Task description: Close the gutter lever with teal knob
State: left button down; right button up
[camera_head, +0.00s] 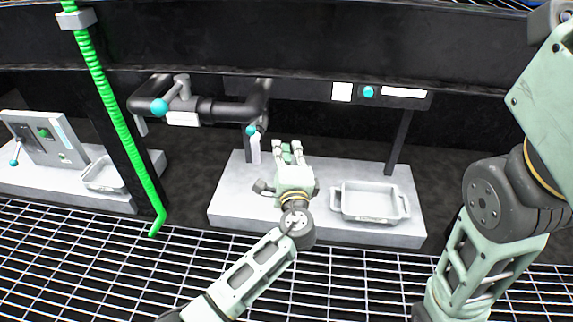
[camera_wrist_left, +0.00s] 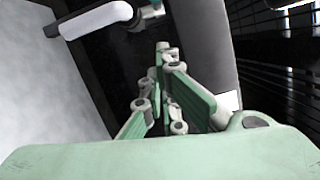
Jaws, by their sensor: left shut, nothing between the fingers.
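A small lever with a teal knob (camera_head: 251,130) sits at the lower end of a dark pipe (camera_head: 257,100), above a white spout-like piece (camera_head: 255,152). My left gripper (camera_head: 288,148) is shut and empty, to the right of this knob and apart from it in the picture. In the left wrist view its fingers (camera_wrist_left: 164,60) point away, with a white bar with a dark end (camera_wrist_left: 100,19) beyond them at upper left. A bit of teal (camera_wrist_left: 152,12) shows there, partly cut off. My right arm stands at the right; its gripper is out of view.
A second lever with a teal knob (camera_head: 159,107) is on the pipe at left. A control panel (camera_head: 50,138) and a tray (camera_head: 104,175) are farther left. Another tray (camera_head: 369,202) sits on the bench (camera_head: 232,203). A green hose (camera_head: 115,115) hangs at left.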

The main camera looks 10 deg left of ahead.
pick_arm(q)
jog(key=w+a+r+b, duration=0.1)
jog(key=w+a+b, duration=0.2)
jog(key=w+a, duration=0.1)
jog(key=shift+a, duration=0.45)
